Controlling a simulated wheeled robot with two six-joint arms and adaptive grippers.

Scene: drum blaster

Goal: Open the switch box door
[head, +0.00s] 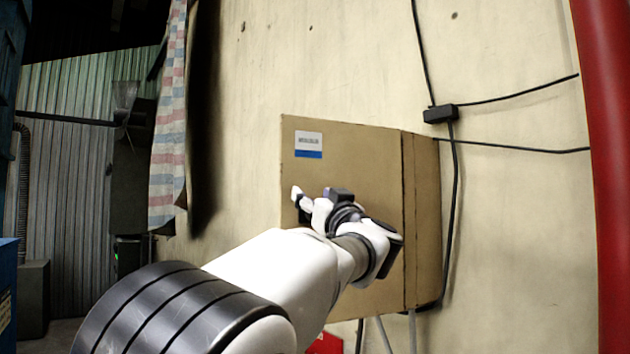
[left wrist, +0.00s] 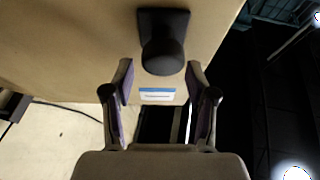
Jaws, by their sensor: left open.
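The switch box is a tan box on the wall, and its door (head: 345,160) faces me with a white and blue label (head: 309,144) near the upper left corner. The door appears shut. In the left wrist view a black knob (left wrist: 163,50) on a square base stands out from the tan door (left wrist: 90,40). My left gripper (head: 298,197) is in front of the door's left part, and its arm hides the lower part. In the left wrist view its two fingers (left wrist: 160,78) are open and empty, with the knob just beyond and between their tips.
Black cables with a small junction block (head: 440,115) run on the wall right of the box. A red pipe (head: 608,150) stands at the far right. A striped cloth (head: 170,125) hangs to the left. The bare wall lies around the box.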

